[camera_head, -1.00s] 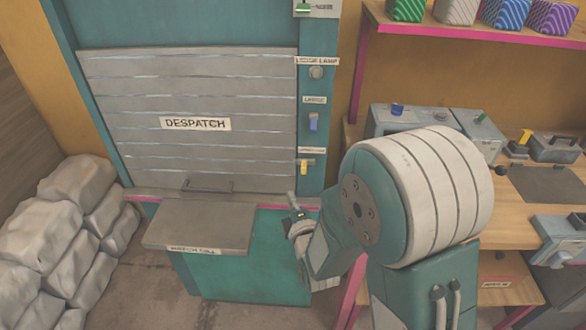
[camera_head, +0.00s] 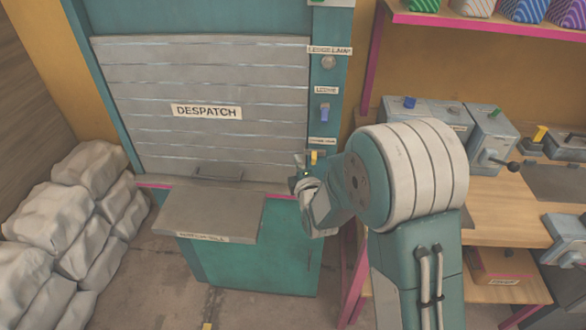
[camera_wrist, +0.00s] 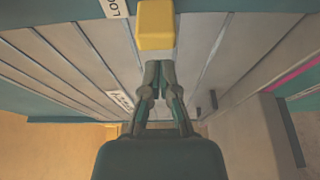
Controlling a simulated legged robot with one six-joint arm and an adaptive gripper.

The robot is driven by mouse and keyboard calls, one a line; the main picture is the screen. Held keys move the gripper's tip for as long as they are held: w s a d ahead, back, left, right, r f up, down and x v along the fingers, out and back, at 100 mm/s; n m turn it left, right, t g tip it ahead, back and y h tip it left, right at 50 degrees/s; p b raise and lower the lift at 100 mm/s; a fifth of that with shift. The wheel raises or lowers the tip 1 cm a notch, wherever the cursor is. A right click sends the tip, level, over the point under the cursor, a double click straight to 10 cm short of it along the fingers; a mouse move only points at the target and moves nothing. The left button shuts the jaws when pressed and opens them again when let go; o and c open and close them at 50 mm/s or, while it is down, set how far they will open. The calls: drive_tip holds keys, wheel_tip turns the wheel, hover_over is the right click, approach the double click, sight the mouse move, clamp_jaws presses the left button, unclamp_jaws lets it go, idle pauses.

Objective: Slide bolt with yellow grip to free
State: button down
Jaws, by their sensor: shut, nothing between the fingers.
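The bolt's yellow grip (camera_head: 314,157) is on the teal right-hand post of the despatch shutter, below a small label. In the wrist view the grip (camera_wrist: 156,25) is a large yellow block at the top of the picture, with a pale grey part under it. My gripper (camera_wrist: 159,67) is shut and empty, its two fingertips together just below the block in that picture. I cannot tell whether they touch it. In the head view my gripper (camera_head: 298,168) is at the post, close to the left of the grip, and partly hidden by my own wrist.
The grey shutter (camera_head: 140,110) marked DESPATCH is down, with a grey sill (camera_head: 210,215) jutting out below it. Pale sacks (camera_head: 60,195) lie at the left. A wooden bench (camera_head: 490,210) is at the right.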

sight(317, 154)
drive_tip(key=shift+s+d, duration=0.1)
drive_tip(key=shift+d, duration=0.95)
drive_tip(key=shift+d, duration=2.05)
drive_tip(key=shift+a, duration=0.1)
